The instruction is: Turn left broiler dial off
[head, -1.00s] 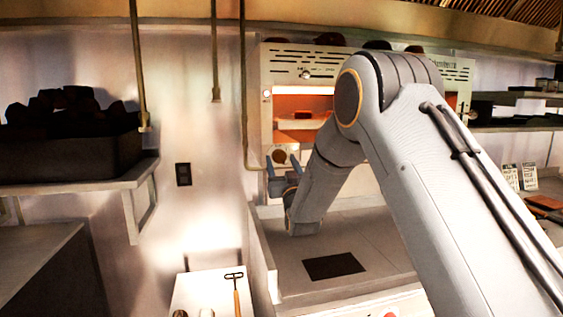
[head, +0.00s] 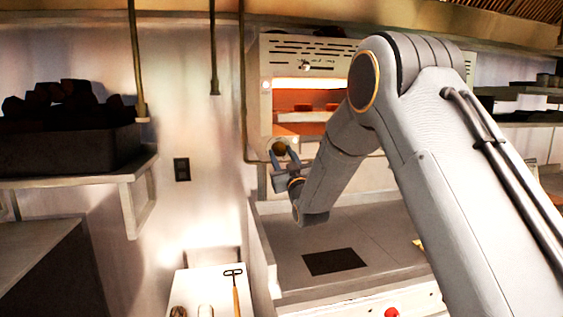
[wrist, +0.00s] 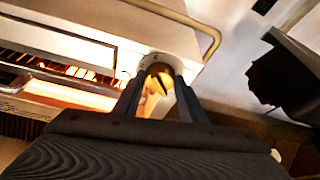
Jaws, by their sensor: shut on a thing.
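The broiler (head: 330,68) is a pale metal unit on the back wall with a glowing orange opening. The left broiler dial (head: 279,147), a round brassy knob, is at its lower left front. My gripper (head: 283,154) reaches up to the dial with its blue-grey fingers on either side. In the wrist view the dial (wrist: 158,76) shows a dark slot line running at a slant on its yellowish face. My gripper (wrist: 158,88) is shut on it there. The fingers cover the dial's sides, and its marks are too small to read.
A grey counter (head: 385,245) with a dark square panel lies below the broiler. A shelf with a black bin of dark lumps (head: 70,150) stands at left. A vertical pipe (head: 243,90) runs close to the broiler's left side.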

